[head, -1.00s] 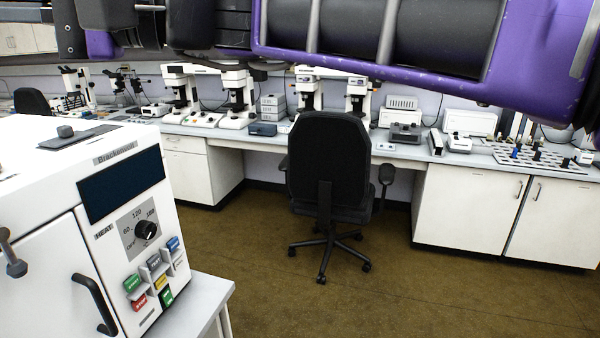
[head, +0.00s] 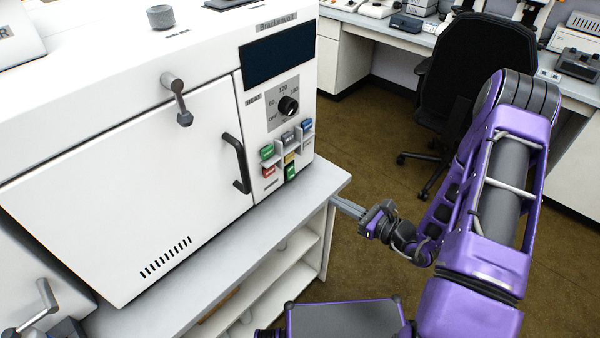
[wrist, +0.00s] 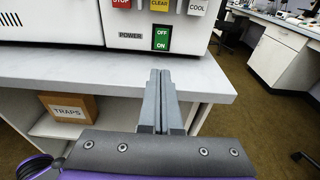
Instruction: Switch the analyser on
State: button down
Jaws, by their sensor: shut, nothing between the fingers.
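The analyser (head: 120,150) is a large white box on a bench, with a dark blank display (head: 276,58), a black heat dial (head: 288,106) and coloured buttons on its right panel. In the wrist view a green power switch (wrist: 162,38), marked OFF above and ON below, sits low on the panel beside the word POWER. The switch also shows in the head view (head: 290,173). My gripper (head: 340,203) is shut and empty, in front of the bench's right corner and apart from the panel. In the wrist view its closed fingertips (wrist: 160,75) point toward the switch from below.
The bench edge (wrist: 100,80) lies between my gripper and the panel. Red STOP (wrist: 121,3), yellow CLEAR (wrist: 159,5) and white COOL (wrist: 197,7) buttons sit above the switch. A TRAPS box (wrist: 68,107) is on the shelf below. A black chair (head: 470,70) stands behind.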

aim_at(292, 177)
jog(key=x, duration=1.4)
jog(key=shift+w, duration=0.1)
jog(key=shift+f, duration=0.1)
jog(key=shift+w+f+b, duration=0.1)
jog(key=shift+f+b, duration=0.3)
jog(key=shift+b, duration=0.45)
jog(key=shift+a+r+p, duration=0.1)
jog(key=shift+r+p, duration=0.25)
